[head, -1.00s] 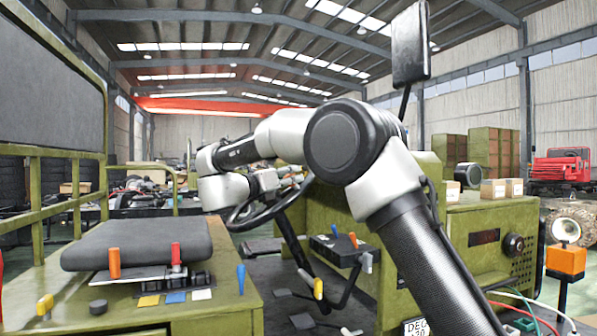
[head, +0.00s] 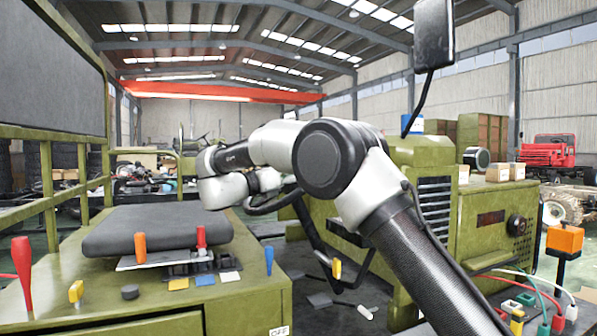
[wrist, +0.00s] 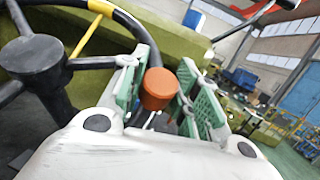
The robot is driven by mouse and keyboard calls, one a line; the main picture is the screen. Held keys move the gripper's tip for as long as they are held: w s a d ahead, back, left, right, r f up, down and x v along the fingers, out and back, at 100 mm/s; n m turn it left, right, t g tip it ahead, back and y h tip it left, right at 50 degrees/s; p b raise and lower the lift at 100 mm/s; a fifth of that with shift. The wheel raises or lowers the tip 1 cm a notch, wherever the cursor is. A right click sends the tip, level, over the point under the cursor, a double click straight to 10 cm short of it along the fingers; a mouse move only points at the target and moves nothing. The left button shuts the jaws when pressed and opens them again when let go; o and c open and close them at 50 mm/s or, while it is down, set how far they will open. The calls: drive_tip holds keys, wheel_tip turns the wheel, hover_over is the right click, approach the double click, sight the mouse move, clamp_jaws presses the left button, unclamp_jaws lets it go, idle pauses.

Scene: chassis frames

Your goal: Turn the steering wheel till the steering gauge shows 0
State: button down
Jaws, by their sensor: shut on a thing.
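The black steering wheel (wrist: 97,62) with a yellow rim section (wrist: 88,37) fills the left of the wrist view, its dark hub (wrist: 34,62) near the left edge. An orange knob (wrist: 160,90) stands by the rim between the green pads of my gripper (wrist: 168,68), which is shut on it. In the head view the wheel's dark rim (head: 272,206) shows partly below my gripper (head: 268,181); my arm hides the rest. I cannot make out the steering gauge in either view.
A dark seat cushion (head: 155,231) and several coloured levers are at left. A green engine hood (head: 432,182) is behind my arm. A mirror (head: 434,35) rises at upper right, and an orange beacon (head: 565,240) stands at right.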

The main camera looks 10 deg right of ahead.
drive_tip(key=c, duration=1.1)
unclamp_jaws()
drive_tip(key=shift+o, duration=0.2)
drive_tip(key=v, duration=1.2)
